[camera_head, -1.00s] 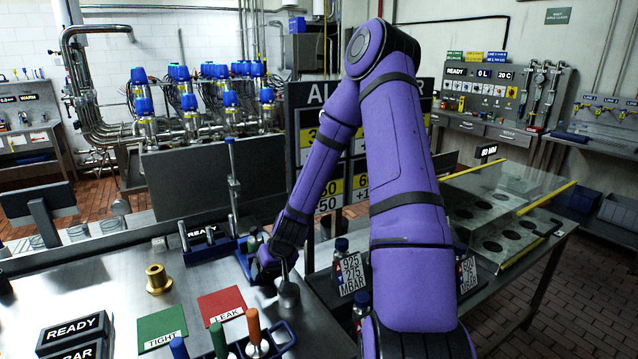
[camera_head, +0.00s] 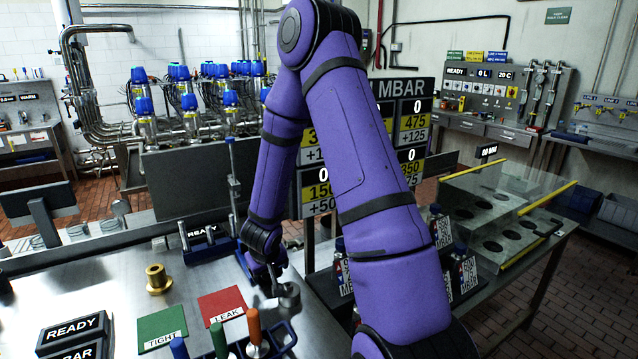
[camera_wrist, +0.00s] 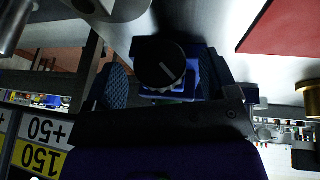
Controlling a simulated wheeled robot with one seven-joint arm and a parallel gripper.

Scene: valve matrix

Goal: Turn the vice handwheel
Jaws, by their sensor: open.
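In the wrist view a round black knob with a white line, which looks like the vice handwheel (camera_wrist: 160,62), sits in front of a blue body (camera_wrist: 205,62). My gripper (camera_wrist: 165,88) is open, with one textured finger on each side of the knob. I cannot tell whether either finger touches it. In the head view my gripper (camera_head: 265,272) is low over the bench, at the right of the red LEAK card. There my arm and gripper hide the handwheel.
A metal cylinder (camera_head: 285,298) stands close to my gripper. The red card (camera_head: 222,304), green card (camera_head: 163,328) and brass fitting (camera_head: 157,279) lie to the left. A rack with coloured handles (camera_head: 254,335) is in front. A blue-based post stand (camera_head: 234,190) rises behind.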

